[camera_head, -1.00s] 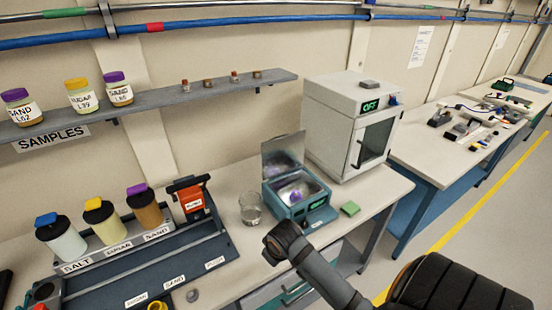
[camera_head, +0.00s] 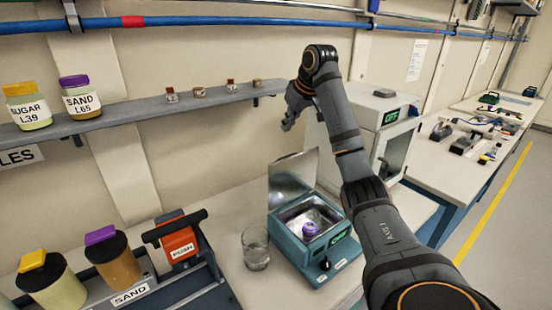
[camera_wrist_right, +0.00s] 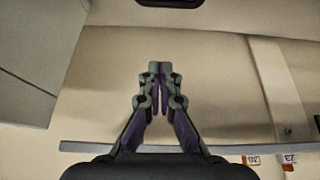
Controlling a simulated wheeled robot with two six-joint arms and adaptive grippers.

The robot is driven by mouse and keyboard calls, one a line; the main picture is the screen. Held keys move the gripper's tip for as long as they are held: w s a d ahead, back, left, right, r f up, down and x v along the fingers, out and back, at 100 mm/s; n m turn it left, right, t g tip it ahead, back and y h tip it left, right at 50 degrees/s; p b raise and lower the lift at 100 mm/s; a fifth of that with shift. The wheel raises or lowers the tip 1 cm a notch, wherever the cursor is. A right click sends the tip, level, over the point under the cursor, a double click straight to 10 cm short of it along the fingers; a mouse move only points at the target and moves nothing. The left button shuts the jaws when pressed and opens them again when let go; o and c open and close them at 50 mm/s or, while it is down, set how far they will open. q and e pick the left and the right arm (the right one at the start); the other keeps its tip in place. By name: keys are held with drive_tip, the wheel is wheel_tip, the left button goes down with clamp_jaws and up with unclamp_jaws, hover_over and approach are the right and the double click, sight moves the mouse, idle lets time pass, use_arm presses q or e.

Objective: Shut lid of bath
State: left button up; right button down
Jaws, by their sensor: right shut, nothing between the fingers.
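The bath (camera_head: 313,229) is a teal box with an open metal basin, standing on the bench in the head view. A purple-topped item (camera_head: 309,229) sits inside the basin. The bath's lid (camera_head: 292,180) stands open, raised at the back edge. My right gripper (camera_head: 288,124) is above and behind the lid, near the shelf's right end, apart from the lid. In the right wrist view its fingers (camera_wrist_right: 159,70) are together with nothing between them. My left gripper is in neither view.
A glass beaker (camera_head: 256,249) stands just left of the bath. A white oven (camera_head: 378,120) stands to the right, partly behind my right arm. The sample shelf (camera_head: 140,116) with jars and small items runs along the wall. An orange device (camera_head: 180,244) is at the left.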

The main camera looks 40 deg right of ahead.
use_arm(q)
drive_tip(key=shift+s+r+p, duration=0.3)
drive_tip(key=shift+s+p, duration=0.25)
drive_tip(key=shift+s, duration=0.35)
use_arm(e)
wheel_tip(320, 180, down, 8)
drive_tip(key=shift+s, duration=0.25)
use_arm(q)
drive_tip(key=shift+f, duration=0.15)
use_arm(e)
drive_tip(key=shift+d+f, duration=0.15)
